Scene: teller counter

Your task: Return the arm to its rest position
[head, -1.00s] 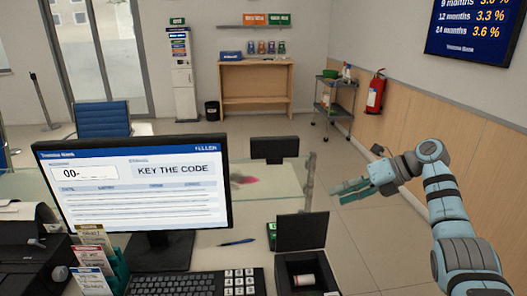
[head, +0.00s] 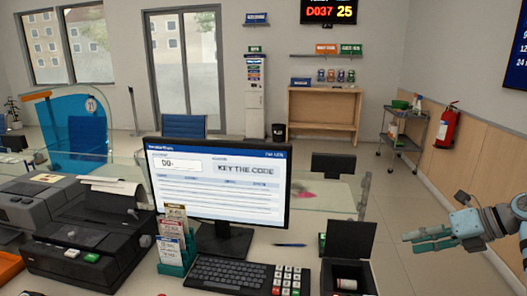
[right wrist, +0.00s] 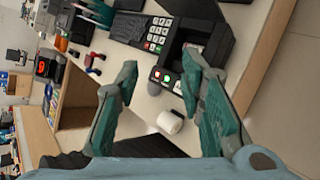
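My right gripper (head: 432,239) is at the right edge of the head view, raised in the air to the right of the open black box on the counter. In the right wrist view its two teal fingers (right wrist: 160,100) stand apart with nothing held between them. Beyond the fingers, that view shows the counter (right wrist: 135,98) with a keypad, the black box and a small white roll. My left gripper is not in the head view.
On the counter stand a monitor (head: 220,185), a keyboard (head: 225,274), a printer (head: 85,232), a card holder (head: 175,255) and the open black box (head: 350,240). A trolley (head: 402,130) and fire extinguisher (head: 446,127) are farther back.

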